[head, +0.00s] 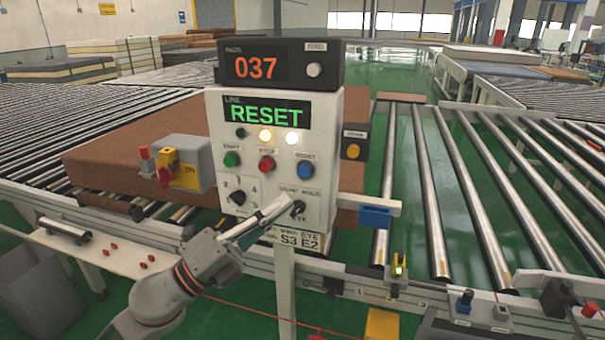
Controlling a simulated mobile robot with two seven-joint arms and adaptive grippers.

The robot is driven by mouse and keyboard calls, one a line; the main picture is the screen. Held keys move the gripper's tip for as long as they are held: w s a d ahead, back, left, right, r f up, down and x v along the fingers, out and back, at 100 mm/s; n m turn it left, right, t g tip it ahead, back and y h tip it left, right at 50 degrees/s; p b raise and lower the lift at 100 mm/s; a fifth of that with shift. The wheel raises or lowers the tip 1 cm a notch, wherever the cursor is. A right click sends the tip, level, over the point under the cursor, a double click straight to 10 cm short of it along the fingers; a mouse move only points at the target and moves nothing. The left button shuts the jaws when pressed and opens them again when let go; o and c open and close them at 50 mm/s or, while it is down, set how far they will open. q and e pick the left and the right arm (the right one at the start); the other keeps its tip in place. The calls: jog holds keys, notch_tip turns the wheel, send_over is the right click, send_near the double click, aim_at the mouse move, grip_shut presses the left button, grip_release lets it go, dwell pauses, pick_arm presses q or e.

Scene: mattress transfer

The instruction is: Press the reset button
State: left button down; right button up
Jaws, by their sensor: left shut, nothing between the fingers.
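A grey control box (223,135) stands on a post in the middle of the view, and its display (265,114) reads RESET in green. A row of three buttons is on its face: green (232,159), red (267,164) and blue (305,170). The small label above the blue one appears to read RESET. My left gripper (285,206) is shut and empty at the lower right of the panel, below the blue button. Its tip is by a black knob (298,209); I cannot tell if they touch. My right gripper is not in view.
A counter box (283,50) showing 037 sits on top. A yellow-and-grey switch box (190,164) juts out at left, and an orange button (353,151) is on the right side. A brown mattress (110,160) lies behind on rollers. A rail with small devices runs below.

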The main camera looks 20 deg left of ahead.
aim_at(304, 171)
pick_arm(q)
jog(key=shift+w, duration=0.1)
jog(key=shift+w+d+b, duration=0.15)
jog(key=shift+w+b, duration=0.5)
jog(key=shift+w, duration=3.65)
jog(key=shift+w, duration=0.15)
jog(key=shift+w, duration=0.3)
